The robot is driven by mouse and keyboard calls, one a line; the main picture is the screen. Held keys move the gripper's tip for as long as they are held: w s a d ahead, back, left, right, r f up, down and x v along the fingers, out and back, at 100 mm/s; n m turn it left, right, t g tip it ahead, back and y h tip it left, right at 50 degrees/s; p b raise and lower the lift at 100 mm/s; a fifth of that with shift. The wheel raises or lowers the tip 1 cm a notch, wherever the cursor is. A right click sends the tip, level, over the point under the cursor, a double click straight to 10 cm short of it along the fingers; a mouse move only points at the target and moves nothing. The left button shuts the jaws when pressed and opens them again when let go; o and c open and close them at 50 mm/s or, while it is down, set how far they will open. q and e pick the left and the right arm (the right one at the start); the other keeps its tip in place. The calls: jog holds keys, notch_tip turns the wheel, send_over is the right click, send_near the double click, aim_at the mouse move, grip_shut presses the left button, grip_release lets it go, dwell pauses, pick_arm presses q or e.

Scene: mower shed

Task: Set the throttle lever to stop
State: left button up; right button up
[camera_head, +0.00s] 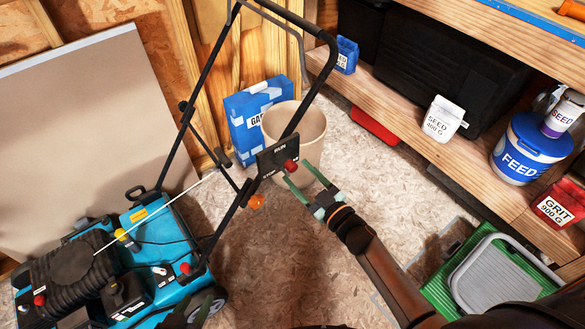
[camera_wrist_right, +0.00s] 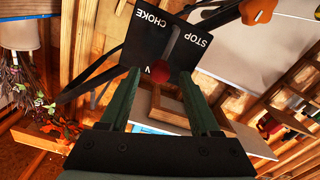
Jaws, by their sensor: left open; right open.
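The black throttle panel (camera_head: 274,157) is on the mower's handlebar. Its red lever knob (camera_head: 290,166) stands out from it. In the right wrist view the panel (camera_wrist_right: 165,42) reads CHOKE and STOP, upside down. The knob (camera_wrist_right: 160,70) appears in front of a third, partly covered label ending in N; the head view shows RUN on the panel. My right gripper (camera_head: 300,180) is open, with its green fingers (camera_wrist_right: 160,88) either side of the knob in the wrist view. Contact cannot be told.
The teal mower (camera_head: 130,255) stands at left, with an orange knob (camera_head: 257,201) on its handlebar. A beige bucket (camera_head: 297,126) and a blue box (camera_head: 243,122) stand behind. Shelves (camera_head: 400,105) fill the right side. A green crate (camera_head: 455,262) sits on the floor at lower right.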

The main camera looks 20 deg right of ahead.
aim_at(295, 171)
jog(key=shift+x, duration=1.7)
grip_shut()
